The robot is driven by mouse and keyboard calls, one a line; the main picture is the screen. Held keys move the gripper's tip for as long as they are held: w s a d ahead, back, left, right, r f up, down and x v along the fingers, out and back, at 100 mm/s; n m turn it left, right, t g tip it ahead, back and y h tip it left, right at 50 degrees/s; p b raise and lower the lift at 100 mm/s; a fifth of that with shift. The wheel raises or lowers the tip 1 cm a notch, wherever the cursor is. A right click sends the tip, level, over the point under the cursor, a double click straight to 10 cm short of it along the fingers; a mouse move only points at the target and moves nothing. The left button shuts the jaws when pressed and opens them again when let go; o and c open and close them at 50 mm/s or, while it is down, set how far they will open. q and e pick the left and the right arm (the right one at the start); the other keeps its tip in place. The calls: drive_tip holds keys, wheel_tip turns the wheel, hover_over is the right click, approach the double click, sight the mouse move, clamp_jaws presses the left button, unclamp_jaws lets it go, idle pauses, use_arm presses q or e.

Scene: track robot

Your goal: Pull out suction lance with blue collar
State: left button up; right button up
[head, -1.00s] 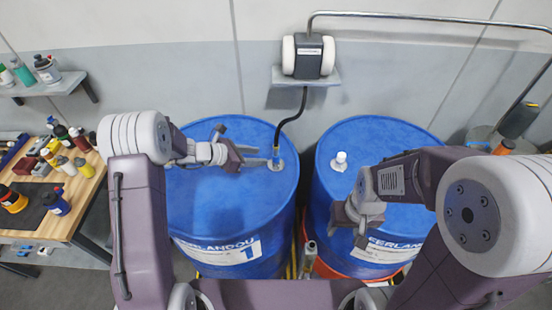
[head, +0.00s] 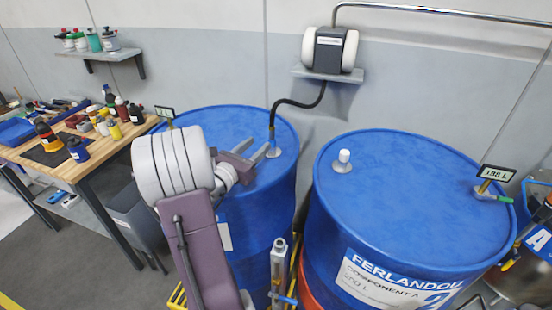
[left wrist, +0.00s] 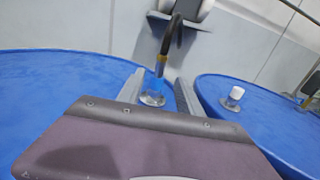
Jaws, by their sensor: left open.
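The suction lance (head: 272,134) stands upright in the top of the left blue drum (head: 215,125), with a black hose running up from it. My left gripper (head: 258,145) is open at the near side of the lance. In the left wrist view the lance appears between the two fingers (left wrist: 159,78); I cannot tell how deep it sits between them. My right gripper is not in view.
A second blue drum (head: 410,185) with a white-capped bung (head: 343,160) stands to the right. A pump (head: 330,48) sits on a wall shelf (head: 327,73) above, joined to the hose. A cluttered workbench (head: 95,160) is at the left. A steel pipe (head: 440,13) runs along the wall.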

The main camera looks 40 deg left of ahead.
sight(270, 134)
use_arm(q)
drive_tip(key=w, duration=0.2)
drive_tip(key=w+p, duration=0.1)
drive_tip(key=w, duration=0.2)
drive_tip(key=w+a, duration=0.1)
drive_tip(key=w, duration=0.2)
drive_tip(key=shift+w+p, duration=0.2)
drive_tip(key=shift+p, duration=0.1)
drive_tip(key=shift+w+a, duration=0.1)
drive_tip(key=shift+w, duration=0.15)
clamp_jaws()
